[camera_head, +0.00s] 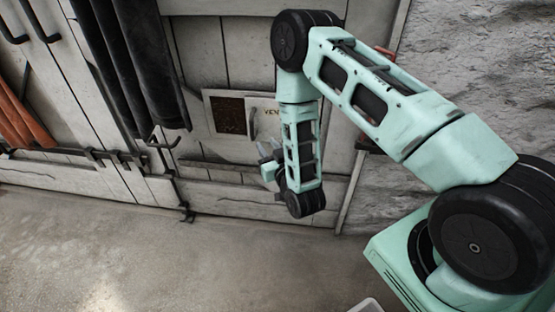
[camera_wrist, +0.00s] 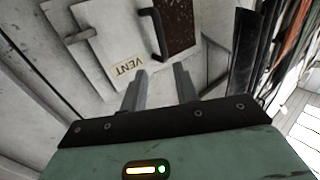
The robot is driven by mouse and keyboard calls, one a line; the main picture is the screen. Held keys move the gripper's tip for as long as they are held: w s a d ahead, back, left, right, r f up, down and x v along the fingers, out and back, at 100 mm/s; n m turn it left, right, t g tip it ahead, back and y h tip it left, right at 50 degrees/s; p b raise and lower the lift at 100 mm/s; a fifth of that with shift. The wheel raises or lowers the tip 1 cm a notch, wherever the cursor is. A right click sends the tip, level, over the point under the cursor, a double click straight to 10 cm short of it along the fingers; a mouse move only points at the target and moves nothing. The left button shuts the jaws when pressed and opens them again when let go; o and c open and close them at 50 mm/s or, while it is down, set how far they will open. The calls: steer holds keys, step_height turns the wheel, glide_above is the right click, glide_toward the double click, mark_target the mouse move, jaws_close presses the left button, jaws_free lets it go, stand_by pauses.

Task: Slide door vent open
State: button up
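The door vent is a pale framed unit low on the grey-white door (camera_head: 210,55). A brown, rusty-looking opening (camera_head: 228,115) shows at its left. To the right is a pale sliding panel (camera_head: 267,126) with a "VENT" label and an upright handle (camera_head: 251,121); my arm partly covers this side. In the wrist view, turned over, the label (camera_wrist: 128,67), the dark curved handle (camera_wrist: 152,32) and the brown opening (camera_wrist: 178,20) show beyond my fingers. My gripper (camera_head: 267,160) is just below the vent. Its fingers (camera_wrist: 160,72) are apart with nothing between them, clear of the handle.
Dark hanging cloths (camera_head: 145,70) and orange items (camera_head: 22,120) are left of the vent. Hooks and a rail (camera_head: 100,157) run along the lower door. A rough grey wall (camera_head: 490,70) is at right. The floor (camera_head: 150,245) in front is clear.

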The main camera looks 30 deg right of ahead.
steer(key=s+b, duration=0.6)
steer(key=shift+a, duration=0.1)
stand_by(0.6)
